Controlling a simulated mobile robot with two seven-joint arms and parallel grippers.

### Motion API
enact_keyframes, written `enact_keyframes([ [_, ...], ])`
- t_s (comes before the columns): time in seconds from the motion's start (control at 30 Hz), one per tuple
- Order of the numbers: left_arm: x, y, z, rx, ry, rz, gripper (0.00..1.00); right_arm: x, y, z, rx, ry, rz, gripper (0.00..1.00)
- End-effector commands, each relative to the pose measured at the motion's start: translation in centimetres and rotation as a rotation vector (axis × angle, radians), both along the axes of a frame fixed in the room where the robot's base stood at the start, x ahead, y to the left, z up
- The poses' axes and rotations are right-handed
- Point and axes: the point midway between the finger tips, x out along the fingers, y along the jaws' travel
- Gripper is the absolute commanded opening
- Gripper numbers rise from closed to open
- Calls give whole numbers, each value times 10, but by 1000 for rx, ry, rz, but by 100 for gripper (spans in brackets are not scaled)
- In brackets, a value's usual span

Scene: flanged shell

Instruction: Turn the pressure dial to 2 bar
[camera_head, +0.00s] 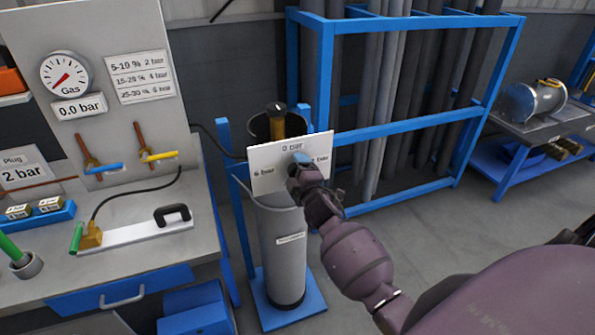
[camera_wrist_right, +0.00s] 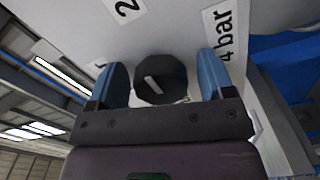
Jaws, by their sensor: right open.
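The pressure dial is a black, many-sided knob (camera_wrist_right: 161,80) with a short white line on its face, seen in the right wrist view. It is on a white panel (camera_head: 262,165), which carries a 0 bar label at the top and 6 bar at the left in the head view. My right gripper (camera_head: 301,160) is at the panel and covers the dial there. In the wrist view its blue fingers (camera_wrist_right: 162,88) are open, one on each side of the knob, with visible gaps. A label starting with 2 and a 4 bar label show beyond it. My left gripper is not in view.
A gas gauge (camera_head: 66,75) stands above a 0.0 bar readout (camera_head: 79,107) on the left board. A grey cylinder (camera_head: 283,252) stands below the panel. A workbench (camera_head: 150,250) is at the left, and a blue pipe rack (camera_head: 425,128) is behind.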

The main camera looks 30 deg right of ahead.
Motion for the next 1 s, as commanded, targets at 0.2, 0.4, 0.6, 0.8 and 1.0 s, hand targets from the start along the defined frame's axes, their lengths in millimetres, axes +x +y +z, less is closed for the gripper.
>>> enact_keyframes([
  [0.2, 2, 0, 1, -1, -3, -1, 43, -24, 5, -1, 1, 2, -1, 75],
  [0.4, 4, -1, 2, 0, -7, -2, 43, -60, 14, -1, 1, 2, 0, 75],
  [0.6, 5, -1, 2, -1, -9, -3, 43, -88, 21, -1, 1, 2, 0, 75],
  [0.8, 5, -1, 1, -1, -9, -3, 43, -102, 24, 0, 0, 0, 0, 75],
  [1.0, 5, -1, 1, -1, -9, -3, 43, -104, 25, 0, 0, 0, 0, 75],
])
